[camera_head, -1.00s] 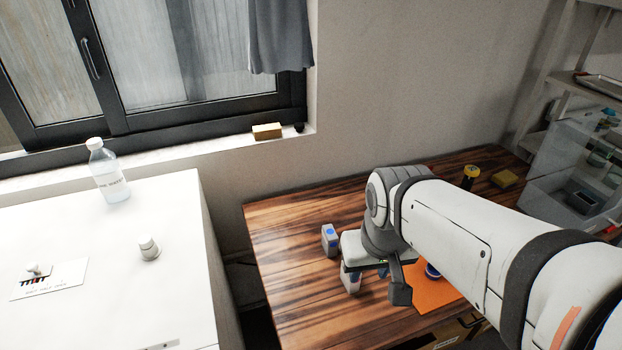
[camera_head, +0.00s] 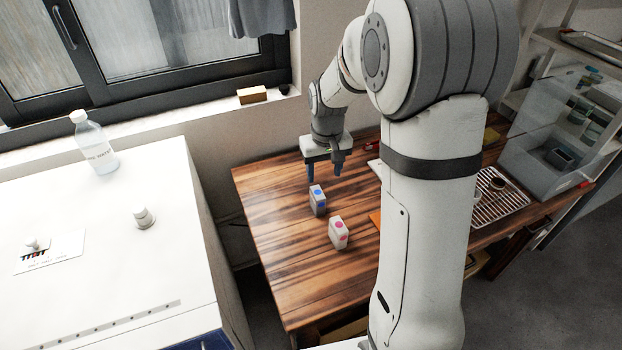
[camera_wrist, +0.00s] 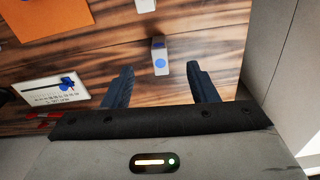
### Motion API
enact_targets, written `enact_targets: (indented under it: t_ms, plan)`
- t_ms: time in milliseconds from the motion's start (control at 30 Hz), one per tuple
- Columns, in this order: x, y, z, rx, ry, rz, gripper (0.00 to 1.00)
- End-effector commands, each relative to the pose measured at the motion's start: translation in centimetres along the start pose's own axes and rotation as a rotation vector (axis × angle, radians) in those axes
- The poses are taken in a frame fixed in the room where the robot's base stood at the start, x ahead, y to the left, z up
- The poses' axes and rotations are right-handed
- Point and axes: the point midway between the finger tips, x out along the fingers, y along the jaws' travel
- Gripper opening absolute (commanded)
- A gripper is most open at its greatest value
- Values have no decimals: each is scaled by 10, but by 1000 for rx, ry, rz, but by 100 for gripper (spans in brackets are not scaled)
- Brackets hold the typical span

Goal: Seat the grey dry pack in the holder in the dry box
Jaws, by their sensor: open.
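The grey dry pack (camera_head: 317,201) with blue dots stands upright on the wooden table. In the wrist view, the grey pack (camera_wrist: 159,57) shows in line with the gap between my fingers, beyond the tips. My gripper (camera_head: 324,174) is open and empty, pointing down above and just behind the pack. Both dark fingers show in the wrist view, with my gripper (camera_wrist: 160,72) spread wider than the pack. The clear dry box (camera_head: 532,141) stands at the table's far right. A dark grey holder (camera_head: 562,156) shows inside it; its slot is too small to make out.
A white pack with pink dots (camera_head: 338,233) stands close in front of the grey pack. A wire rack (camera_head: 497,204) lies near the dry box. My arm hides the table's middle. The table's front left is clear. A white cabinet (camera_head: 100,240) stands at left.

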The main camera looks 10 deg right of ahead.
Motion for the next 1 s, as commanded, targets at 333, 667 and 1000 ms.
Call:
enact_targets:
  t_ms: [333, 667, 1000]
  plan:
    - [65, 6, -51, -31, -53, -7, 53]
    - [99, 6, -52, -33, -59, -8, 53]
    - [144, 4, -49, -33, -59, -8, 53]
